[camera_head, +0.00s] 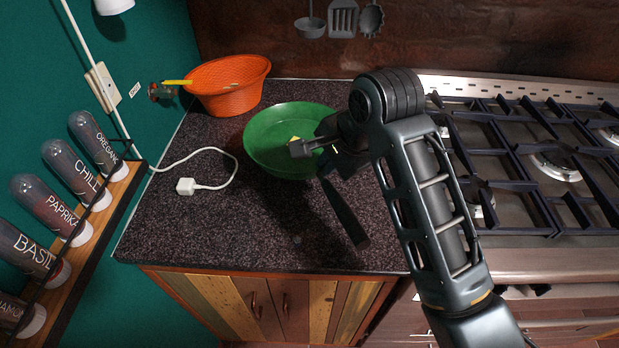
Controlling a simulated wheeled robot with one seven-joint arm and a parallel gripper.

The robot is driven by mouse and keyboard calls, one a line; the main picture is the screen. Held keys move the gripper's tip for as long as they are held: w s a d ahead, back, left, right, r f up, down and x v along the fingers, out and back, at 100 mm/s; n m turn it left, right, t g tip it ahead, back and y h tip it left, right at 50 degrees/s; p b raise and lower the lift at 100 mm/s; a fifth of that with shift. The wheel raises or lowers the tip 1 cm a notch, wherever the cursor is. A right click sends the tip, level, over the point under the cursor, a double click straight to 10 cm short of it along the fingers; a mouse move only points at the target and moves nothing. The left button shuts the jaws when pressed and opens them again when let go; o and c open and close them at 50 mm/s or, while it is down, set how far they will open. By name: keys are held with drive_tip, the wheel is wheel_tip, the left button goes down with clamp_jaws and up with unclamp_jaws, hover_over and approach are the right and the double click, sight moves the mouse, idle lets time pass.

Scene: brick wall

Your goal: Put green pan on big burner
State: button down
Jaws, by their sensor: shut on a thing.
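The green pan (262,146) is on the dark speckled counter, left of the stove. A dark handle (346,215) extends from it toward the lower right. A small yellow patch shows inside the pan. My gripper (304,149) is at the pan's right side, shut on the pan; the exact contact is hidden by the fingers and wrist. I cannot tell whether the pan is lifted clear of the counter. On the stove at right, a large burner (555,168) shows under the dark grates, with nothing on it. My arm hides the stove's left edge.
An orange basket (228,88) stands behind the pan at the back left. A white plug and cord (188,186) lie left of the pan. A spice rack (75,235) is on the left wall. Dark grates (505,187) rise above the stove top. The front counter is clear.

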sight(312, 167)
drive_tip(key=a, duration=0.1)
drive_tip(key=a+f, duration=0.1)
drive_tip(key=a, duration=0.1)
drive_tip(key=shift+w+f, duration=0.35)
wheel_tip(312, 167, down, 4)
drive_tip(key=b, duration=0.4)
drive_tip(key=shift+f, duration=0.1)
drive_tip(key=c, duration=1.6)
unclamp_jaws()
drive_tip(key=shift+f, duration=0.1)
drive_tip(key=shift+c, duration=0.2)
drive_tip(key=o, duration=0.4)
